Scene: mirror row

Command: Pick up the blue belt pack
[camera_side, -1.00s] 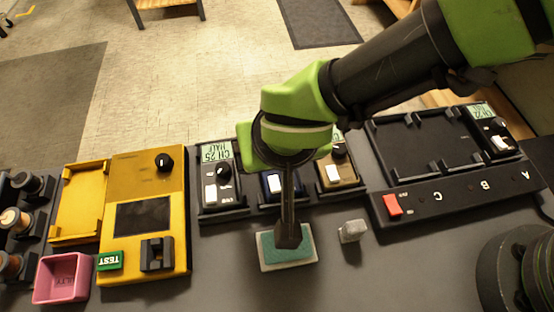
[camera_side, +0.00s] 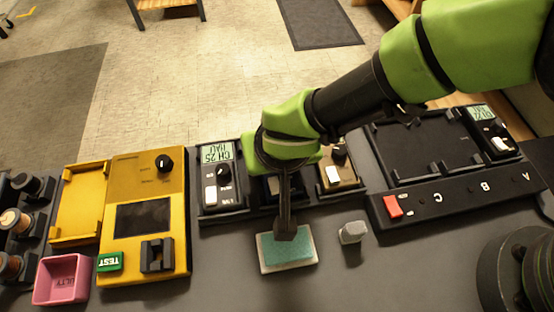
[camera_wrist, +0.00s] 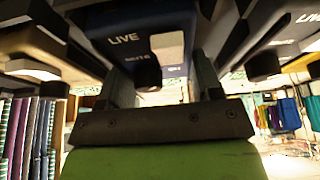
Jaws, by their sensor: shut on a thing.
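The blue belt pack (camera_wrist: 140,25) fills the upper middle of the wrist view, with a LIVE label and a pale switch. My gripper (camera_wrist: 163,78) is shut on it, one finger at each side. In the side view my gripper (camera_side: 285,200) hangs over the middle bay of the charger row, its dark end in front of the bay and above the teal sponge. It hides most of that bay. The blue pack cannot be made out clearly there, so I cannot tell how high it is held.
A dark pack (camera_side: 218,178) stands left of the bay and a tan pack (camera_side: 339,172) right of it, both close. In front are the teal sponge (camera_side: 300,249) and a small grey block (camera_side: 352,232). A yellow tester (camera_side: 172,195) stands left, a pink bin (camera_side: 62,281) near it.

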